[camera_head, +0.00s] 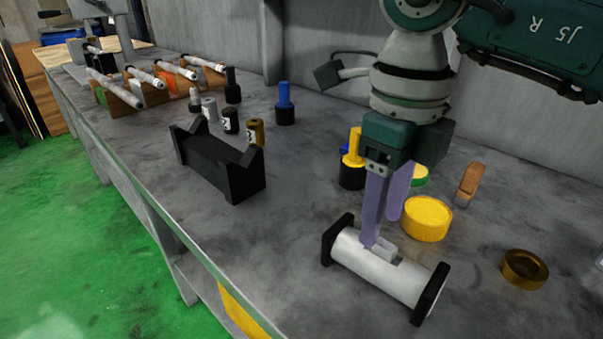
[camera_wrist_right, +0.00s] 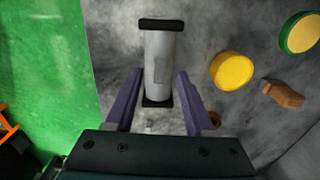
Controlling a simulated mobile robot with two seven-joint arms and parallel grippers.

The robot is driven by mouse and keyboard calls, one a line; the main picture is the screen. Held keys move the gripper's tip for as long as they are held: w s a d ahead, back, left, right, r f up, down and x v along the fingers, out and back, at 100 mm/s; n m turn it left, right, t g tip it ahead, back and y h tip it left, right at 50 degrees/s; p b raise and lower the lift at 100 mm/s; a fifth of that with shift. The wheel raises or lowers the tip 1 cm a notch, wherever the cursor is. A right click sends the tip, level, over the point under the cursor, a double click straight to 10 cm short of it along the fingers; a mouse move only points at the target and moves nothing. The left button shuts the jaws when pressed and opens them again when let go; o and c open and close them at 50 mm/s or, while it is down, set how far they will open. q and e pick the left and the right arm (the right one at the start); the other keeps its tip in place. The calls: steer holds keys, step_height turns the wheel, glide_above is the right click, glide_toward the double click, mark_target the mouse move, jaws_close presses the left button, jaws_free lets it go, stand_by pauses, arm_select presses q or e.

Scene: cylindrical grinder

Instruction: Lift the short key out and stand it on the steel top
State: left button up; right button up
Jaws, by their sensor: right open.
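A pale grey shaft (camera_head: 375,266) with black end supports lies at the front right of the steel top (camera_head: 290,260). A short light block, which looks like the key (camera_head: 386,251), sits on the shaft's upper side. In the right wrist view the key (camera_wrist_right: 162,68) is a faint rectangle on the shaft (camera_wrist_right: 158,48). My right gripper (camera_head: 383,229) has its purple fingers open just above the shaft, close to the key. In the wrist view the right gripper (camera_wrist_right: 159,74) has a finger either side of the shaft. Contact with the key cannot be told. My left gripper is out of view.
A yellow round tin (camera_head: 427,219), a brass ring (camera_head: 524,269) and a wooden-handled piece (camera_head: 469,184) are nearby. A black V-shaped cradle (camera_head: 218,163) and several small cylinders stand left. A rack (camera_head: 125,92) of shafts is further back. The front edge drops to green floor.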

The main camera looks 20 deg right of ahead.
mark_target(379, 240)
steer(key=shift+f, duration=1.6)
jaws_close()
